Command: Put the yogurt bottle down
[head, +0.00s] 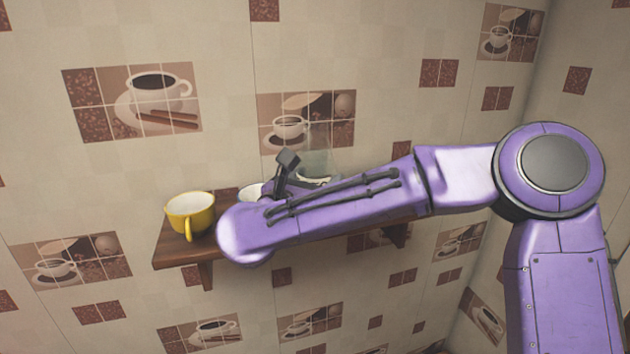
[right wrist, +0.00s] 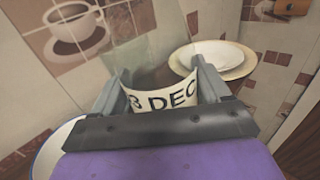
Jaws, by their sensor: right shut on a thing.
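The yogurt bottle (right wrist: 165,103) shows in the right wrist view as a clear body with a pale label bearing dark print, "3 DEC". My right gripper (right wrist: 160,85) is shut on it, one grey finger on each side. In the head view, the clear bottle (head: 318,163) shows just behind my right forearm, above the wooden shelf (head: 175,250). The forearm hides its lower part and the right fingers there, so I cannot tell whether its base touches the shelf. My left gripper is in neither view.
A yellow mug (head: 190,213) stands on the shelf's left end. A white cup (head: 250,193) is partly hidden beside my forearm. In the right wrist view, a stacked white dish (right wrist: 212,54) and a blue-rimmed white vessel (right wrist: 48,150) flank the bottle. The tiled wall is close behind.

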